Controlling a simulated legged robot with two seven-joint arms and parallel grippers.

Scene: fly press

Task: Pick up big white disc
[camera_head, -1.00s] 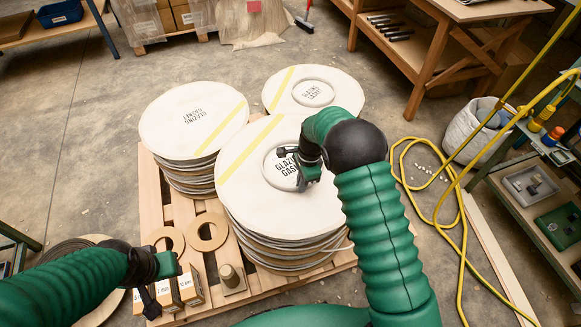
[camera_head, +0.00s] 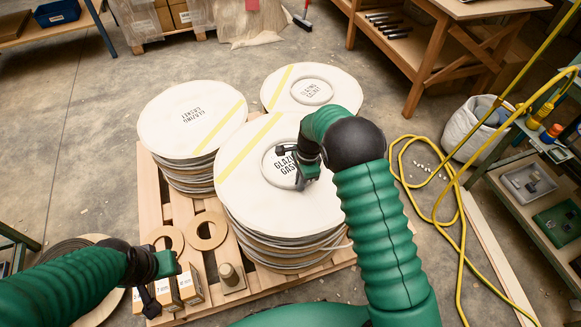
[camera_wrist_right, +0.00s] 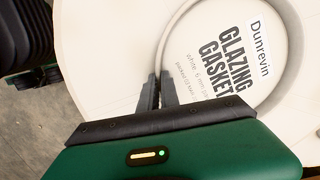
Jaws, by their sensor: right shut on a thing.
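The big white disc (camera_head: 240,190) lies on top of the front stack on the pallet. It has a yellow stripe, a pale raised ring (camera_head: 266,152) and black "GLAZING GASKET" print. My right gripper (camera_head: 301,182) is over the disc's middle and shut on it at the ring. In the right wrist view, the two dark fingertips (camera_wrist_right: 160,92) meet the ring's edge beside the print on the disc (camera_wrist_right: 120,60). My right forearm hides part of the disc's right side. My left gripper (camera_head: 150,299) is low at the left near small boxes, its fingers too unclear to judge.
Two more stacks of white discs stand behind, at left (camera_head: 190,118) and right (camera_head: 340,85). Cardboard rings (camera_head: 205,231), small boxes (camera_head: 192,284) and a wooden peg (camera_head: 230,277) are on the pallet (camera_head: 150,200). A yellow hose (camera_head: 436,215) lies on the floor at right.

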